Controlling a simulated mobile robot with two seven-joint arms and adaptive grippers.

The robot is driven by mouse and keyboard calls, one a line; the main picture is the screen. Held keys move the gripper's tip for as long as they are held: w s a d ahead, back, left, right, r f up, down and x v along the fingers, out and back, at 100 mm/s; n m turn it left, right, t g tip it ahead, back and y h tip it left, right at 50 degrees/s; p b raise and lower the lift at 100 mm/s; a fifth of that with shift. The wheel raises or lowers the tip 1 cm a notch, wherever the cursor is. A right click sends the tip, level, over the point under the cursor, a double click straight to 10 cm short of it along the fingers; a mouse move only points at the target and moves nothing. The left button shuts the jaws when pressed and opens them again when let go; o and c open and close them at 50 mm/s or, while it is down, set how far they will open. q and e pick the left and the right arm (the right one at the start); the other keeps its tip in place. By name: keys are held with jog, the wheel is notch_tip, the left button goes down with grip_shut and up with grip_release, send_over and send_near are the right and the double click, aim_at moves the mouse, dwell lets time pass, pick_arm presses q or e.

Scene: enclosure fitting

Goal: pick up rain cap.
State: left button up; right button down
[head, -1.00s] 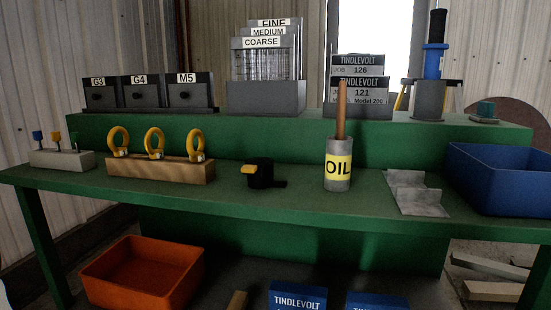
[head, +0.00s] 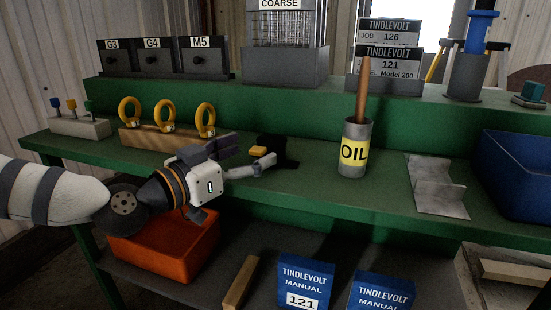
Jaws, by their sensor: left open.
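No object is marked as the rain cap, and I cannot tell for certain which one it is. A small black piece with a yellow tab (head: 284,150) sits on the green bench near its middle. A bent grey sheet-metal piece (head: 437,188) lies on the bench further right. My left gripper (head: 250,155) reaches in from the left over the bench's front edge. It is open, with its fingers pointing right, close to the black piece. One finger overlaps the black piece's left side in the picture; I cannot tell if they touch. My right gripper is not in view.
An OIL-labelled can (head: 354,160) with a wooden handle stands right of the black piece. A wooden block with yellow eye rings (head: 165,138) is behind my left arm. A blue bin (head: 520,180) is at right. An orange bin (head: 180,255) and blue manuals are below.

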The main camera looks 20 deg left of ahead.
aim_at(265, 142)
pick_arm(q)
jog(key=x, duration=0.5)
jog(key=shift+w+b, duration=0.1)
jog(key=shift+b, duration=0.25)
jog(key=c, duration=1.4)
jog(key=shift+c, duration=0.2)
